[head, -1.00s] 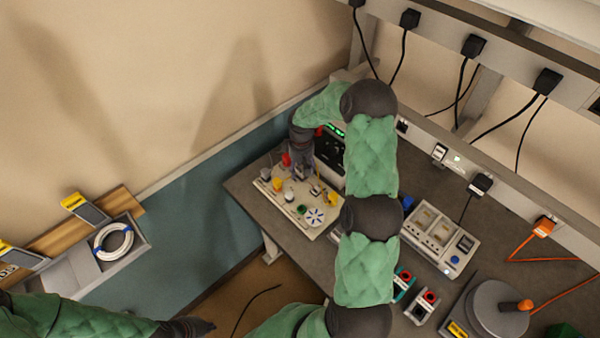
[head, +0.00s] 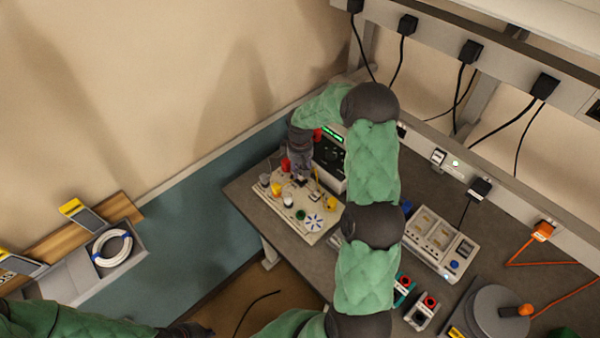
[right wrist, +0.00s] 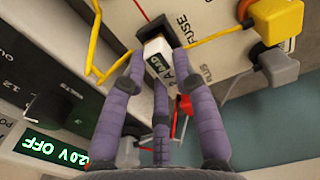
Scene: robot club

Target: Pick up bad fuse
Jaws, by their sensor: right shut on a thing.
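The bad fuse (right wrist: 159,56) is a small white block with dark lettering that reads BAD. It sits at the black fuse socket (right wrist: 151,32) beside the printed word FUSE. In the right wrist view my right gripper (right wrist: 158,66) is shut on the fuse, its purple-grey fingers around it. I cannot tell whether the fuse is still seated in the socket. In the head view my right gripper (head: 301,178) points down over the pale circuit board (head: 262,188); the fuse is too small to make out there. My left gripper (head: 190,329) is at the bottom edge, partly cut off.
A power supply (right wrist: 45,85) with a green display stands close by. A multi-socket unit (head: 438,240) and a round grey plate (head: 497,306) stand right on the bench.

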